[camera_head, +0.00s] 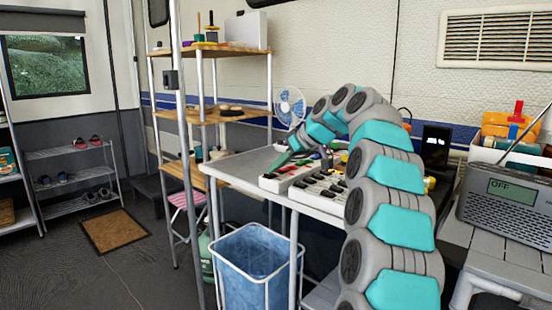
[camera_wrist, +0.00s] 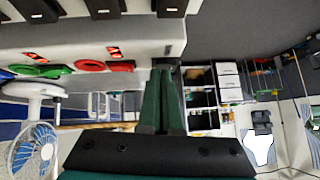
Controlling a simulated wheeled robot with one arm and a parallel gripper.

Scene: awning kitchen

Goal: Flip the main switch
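A white switch panel (camera_head: 312,199) lies on the table with several black blocks or switches in rows. It also shows at the top of the wrist view (camera_wrist: 80,42), with dark blocks (camera_wrist: 170,8) along its upper part and small red-black switches (camera_wrist: 114,52) on its near face. I cannot tell which one is the main switch. My gripper (camera_head: 272,170) is at the panel's left end, pointing down and left. In the wrist view its green fingers (camera_wrist: 164,72) lie together, with nothing seen between them. Their tips are near the panel's end; contact cannot be told.
A fan (camera_head: 290,106) stands behind the table (camera_head: 231,172). A wooden shelf rack (camera_head: 222,115) is to the left, and a blue bin (camera_head: 253,262) is below. A grey radio (camera_head: 510,206) sits at right. Red and green loops (camera_wrist: 90,66) lie beside the panel.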

